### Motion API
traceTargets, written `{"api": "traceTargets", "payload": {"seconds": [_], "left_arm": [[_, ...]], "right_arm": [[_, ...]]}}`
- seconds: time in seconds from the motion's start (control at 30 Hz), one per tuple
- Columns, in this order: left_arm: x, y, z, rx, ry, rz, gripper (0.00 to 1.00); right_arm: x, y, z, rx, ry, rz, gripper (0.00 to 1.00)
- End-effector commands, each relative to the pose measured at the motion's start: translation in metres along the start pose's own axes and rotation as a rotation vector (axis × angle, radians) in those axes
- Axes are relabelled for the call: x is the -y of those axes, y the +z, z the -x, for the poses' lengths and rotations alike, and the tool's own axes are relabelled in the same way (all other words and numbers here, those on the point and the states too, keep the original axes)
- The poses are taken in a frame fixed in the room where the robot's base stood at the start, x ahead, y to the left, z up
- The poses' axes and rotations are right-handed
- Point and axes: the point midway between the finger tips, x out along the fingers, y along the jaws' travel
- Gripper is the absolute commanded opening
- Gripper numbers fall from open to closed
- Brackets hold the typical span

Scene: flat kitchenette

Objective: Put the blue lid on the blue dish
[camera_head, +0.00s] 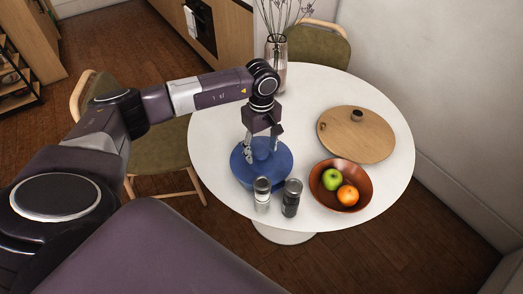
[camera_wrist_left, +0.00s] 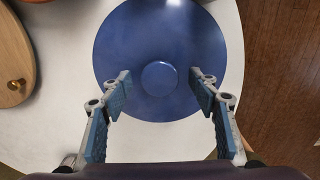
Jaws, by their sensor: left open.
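The blue lid (camera_head: 283,166) is a round disc on the white table, below my left gripper (camera_head: 262,151). In the left wrist view the lid (camera_wrist_left: 135,40) shows from above, with a round knob (camera_wrist_left: 159,76) at its middle. A blue side shows under the lid's edge in the head view; it looks like the blue dish (camera_head: 240,181) with the lid lying level on it, but the seam is not clear. My left gripper (camera_wrist_left: 160,88) is open, pointing down, its fingers on either side of the knob with gaps. My right gripper is not in view.
Two shakers, one light (camera_head: 262,196) and one dark (camera_head: 291,199), stand close in front of the blue dish. A brown bowl (camera_head: 322,190) with fruit, a round wooden board (camera_head: 372,140) and a vase (camera_head: 277,60) are also on the table (camera_head: 215,115).

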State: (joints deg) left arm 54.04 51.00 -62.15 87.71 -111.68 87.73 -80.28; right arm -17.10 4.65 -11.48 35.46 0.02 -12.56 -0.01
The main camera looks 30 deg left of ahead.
Motion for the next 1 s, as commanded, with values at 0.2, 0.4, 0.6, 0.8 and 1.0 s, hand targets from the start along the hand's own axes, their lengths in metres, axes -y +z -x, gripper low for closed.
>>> {"api": "traceTargets", "payload": {"seconds": [0.2,0.4,0.6,0.8,1.0], "left_arm": [[-0.002,-0.001,0.045,-0.003,0.007,0.000,0.55],[-0.001,-0.001,0.085,-0.001,0.006,0.000,0.55],[-0.001,0.000,0.107,0.000,0.003,0.000,0.55],[0.000,0.000,0.111,0.000,0.002,0.000,0.55],[0.000,0.000,0.111,0.000,0.002,0.001,0.55]], "right_arm": [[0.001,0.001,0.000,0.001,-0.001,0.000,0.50],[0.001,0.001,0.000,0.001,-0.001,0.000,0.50],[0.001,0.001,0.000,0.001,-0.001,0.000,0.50],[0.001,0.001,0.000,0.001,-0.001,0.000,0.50],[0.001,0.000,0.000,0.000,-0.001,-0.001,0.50]]}}
